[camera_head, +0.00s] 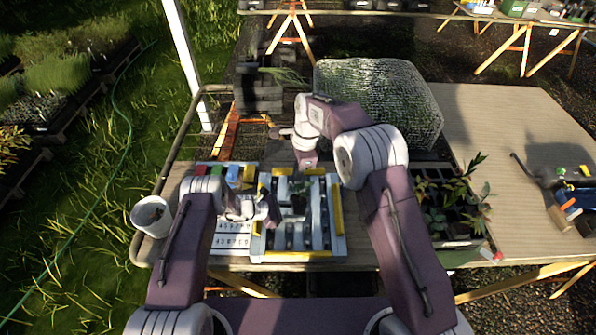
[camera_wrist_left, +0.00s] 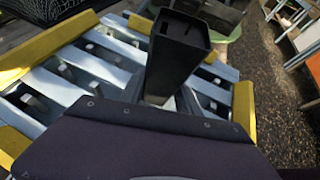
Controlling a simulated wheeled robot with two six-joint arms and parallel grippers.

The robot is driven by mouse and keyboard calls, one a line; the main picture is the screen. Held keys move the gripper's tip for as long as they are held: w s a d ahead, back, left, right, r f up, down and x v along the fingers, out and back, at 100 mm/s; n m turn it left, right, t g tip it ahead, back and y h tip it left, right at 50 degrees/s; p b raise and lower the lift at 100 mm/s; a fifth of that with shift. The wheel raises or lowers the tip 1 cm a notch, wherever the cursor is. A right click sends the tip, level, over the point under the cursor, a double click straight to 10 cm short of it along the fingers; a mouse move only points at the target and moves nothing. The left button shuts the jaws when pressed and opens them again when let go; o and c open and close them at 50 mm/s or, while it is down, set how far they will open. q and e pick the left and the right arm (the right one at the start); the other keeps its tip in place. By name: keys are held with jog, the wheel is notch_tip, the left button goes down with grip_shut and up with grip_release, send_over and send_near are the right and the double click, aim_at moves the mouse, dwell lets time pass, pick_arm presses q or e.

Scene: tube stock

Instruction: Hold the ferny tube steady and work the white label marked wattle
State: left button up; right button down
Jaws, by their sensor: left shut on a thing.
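A small leafy green plant (camera_head: 298,190) stands over the slatted rack; I cannot tell for sure that it is the ferny one. My left gripper (camera_head: 272,210) is beside it, low over the rack. In the left wrist view a square black tube (camera_wrist_left: 178,52) rises from my left gripper, which is shut on it. No foliage shows on the tube there. My right gripper (camera_head: 306,162) is above and behind the plant; its fingers are too small and hidden to read. No white label marked wattle can be made out.
The slatted rack (camera_head: 334,243) has yellow edges. Left of it lie a white marked sheet (camera_head: 232,240), coloured blocks (camera_head: 233,173) and a white pot (camera_head: 152,215). A black tray of plants (camera_head: 455,240) stands right, a mesh-covered bulk (camera_head: 380,95) behind. The far right table (camera_head: 510,130) has free room.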

aim_at(298, 188)
jog(key=shift+w+f, duration=0.1)
jog(key=shift+f, duration=2.65)
jog(key=shift+f, duration=0.25)
jog(key=c, duration=1.6)
grip_release()
jog(key=r, duration=0.4)
jog(key=d+r, duration=0.1)
jog(key=r, duration=0.7)
jog(key=shift+d, duration=0.25)
